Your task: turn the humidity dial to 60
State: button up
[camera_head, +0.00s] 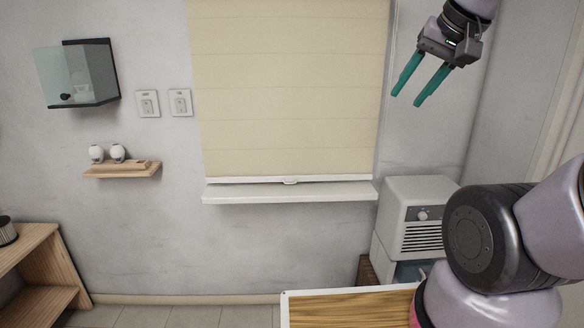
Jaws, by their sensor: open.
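A white box-shaped appliance (395,220) stands at the right, below and right of the window sill. A round white knob (422,215) sits on the dark panel on its front, above a dark slotted vent. The knob's markings are too small to read, and I cannot tell its setting. My gripper (408,97) is at the upper right, high above the appliance and well apart from it. Its two teal fingers are spread and point down and left, with nothing between them. My arm hides the space right of the appliance.
A wooden worktop (350,309) with a white edge lies at the bottom. A blind (290,90) hangs above a white sill (290,192). A wall shelf (122,171), two switch plates and a glass-fronted cabinet (85,75) are at the left. The wall between blind and gripper is clear.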

aim_at(422, 217)
jog(key=z, duration=0.8)
jog(key=j+z, duration=0.4)
jog(key=j, duration=0.5)
